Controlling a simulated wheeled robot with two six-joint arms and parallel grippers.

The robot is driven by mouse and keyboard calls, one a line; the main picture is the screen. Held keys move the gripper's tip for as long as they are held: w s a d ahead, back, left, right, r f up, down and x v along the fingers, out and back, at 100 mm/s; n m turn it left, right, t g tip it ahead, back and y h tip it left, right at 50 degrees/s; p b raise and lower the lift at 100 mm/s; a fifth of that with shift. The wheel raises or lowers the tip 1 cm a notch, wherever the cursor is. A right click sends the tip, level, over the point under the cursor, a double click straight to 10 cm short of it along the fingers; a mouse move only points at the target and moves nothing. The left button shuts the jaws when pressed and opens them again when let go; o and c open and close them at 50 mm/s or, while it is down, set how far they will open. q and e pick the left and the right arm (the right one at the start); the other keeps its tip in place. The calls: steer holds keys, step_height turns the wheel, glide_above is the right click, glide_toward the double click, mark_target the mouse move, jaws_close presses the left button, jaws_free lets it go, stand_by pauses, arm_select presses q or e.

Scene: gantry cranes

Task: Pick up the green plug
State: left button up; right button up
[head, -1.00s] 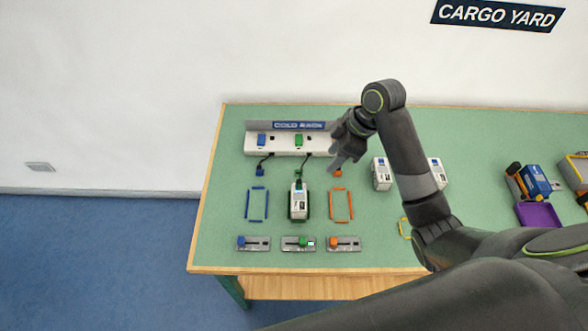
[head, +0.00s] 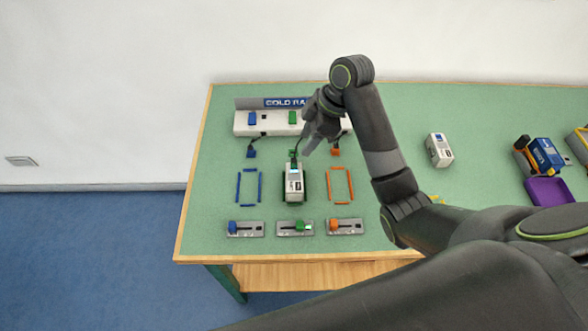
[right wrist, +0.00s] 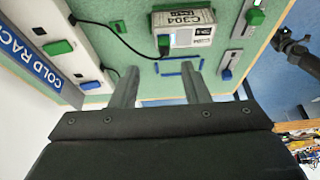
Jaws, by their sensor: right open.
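The green plug (head: 293,152) lies on the green table top at the top end of the white container (head: 294,183), on a dark cable from the rack strip. In the right wrist view the green plug (right wrist: 163,43) shows beside the container marked C304 (right wrist: 190,30). My right gripper (head: 308,147) is open and empty, above the table just right of the green plug. Its fingers (right wrist: 158,77) stand apart in the right wrist view, with the plug beyond their tips. A dark jointed part at that view's right edge may be my left arm; its jaws are unclear.
The white rack strip (head: 270,123) with blue and green blocks stands behind. A blue plug (head: 251,153) and an orange plug (head: 335,152) lie either side. Blue (head: 260,187) and orange (head: 350,187) outlines flank the container. Three slider switches line the front.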

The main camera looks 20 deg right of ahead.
mark_target(296, 159)
steer(key=x, duration=0.6)
steer(key=shift+s+a+f, duration=0.25)
steer(key=shift+s+f, duration=0.1)
steer(key=shift+f, duration=0.05)
steer(key=shift+w+a+f, duration=0.1)
steer(key=shift+a+f, duration=0.05)
steer(key=shift+f, duration=0.25)
jaws_close()
